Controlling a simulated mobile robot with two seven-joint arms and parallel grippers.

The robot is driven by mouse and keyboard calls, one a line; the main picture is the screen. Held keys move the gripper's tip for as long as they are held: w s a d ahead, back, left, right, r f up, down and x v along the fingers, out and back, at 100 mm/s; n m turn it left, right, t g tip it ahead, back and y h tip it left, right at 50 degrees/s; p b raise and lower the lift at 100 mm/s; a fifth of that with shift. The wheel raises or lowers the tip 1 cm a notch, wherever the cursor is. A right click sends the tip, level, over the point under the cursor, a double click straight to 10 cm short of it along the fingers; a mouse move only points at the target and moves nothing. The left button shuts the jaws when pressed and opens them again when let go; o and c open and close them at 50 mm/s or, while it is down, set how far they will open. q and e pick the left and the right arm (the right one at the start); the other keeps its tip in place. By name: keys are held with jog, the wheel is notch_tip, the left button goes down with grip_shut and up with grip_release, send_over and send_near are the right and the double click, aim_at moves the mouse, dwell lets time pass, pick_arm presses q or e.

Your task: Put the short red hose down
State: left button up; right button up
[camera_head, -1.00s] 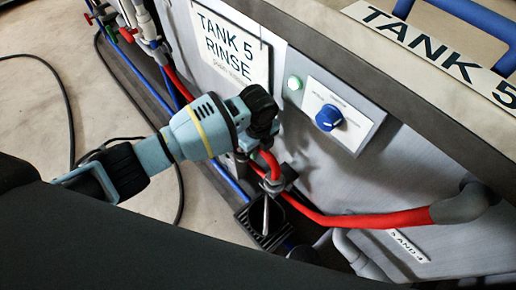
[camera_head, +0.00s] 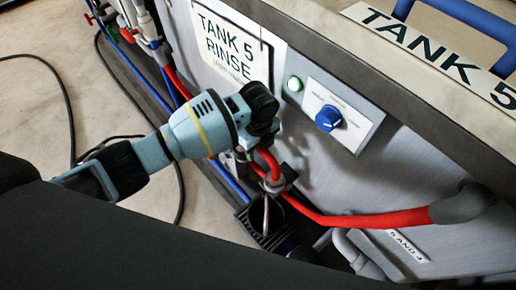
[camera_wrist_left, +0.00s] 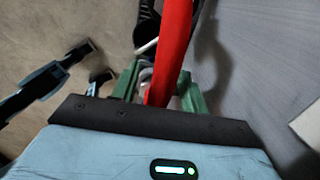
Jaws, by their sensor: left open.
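The red hose (camera_head: 345,219) runs along the tank's front from a grey cuff (camera_head: 465,201) at the right to a grey collar (camera_head: 273,185) and bends up beside my left gripper (camera_head: 257,150). In the left wrist view the hose (camera_wrist_left: 174,45) passes between the green fingers of my left gripper (camera_wrist_left: 160,90). The fingers are open, with the hose lying between them. I cannot tell whether either finger touches it. The hose's end near the hand is hidden.
A black open holder (camera_head: 262,237) with a pale rod in it sits under the collar. The tank panel (camera_head: 300,180) with a blue knob (camera_head: 328,117) and green button (camera_head: 295,83) stands close behind the hand. Blue pipes and black cables lie at the left.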

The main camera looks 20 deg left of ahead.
pick_arm(q)
notch_tip(320, 180, up, 11)
jog(key=shift+f+p, duration=0.1)
jog(key=shift+p, duration=0.8)
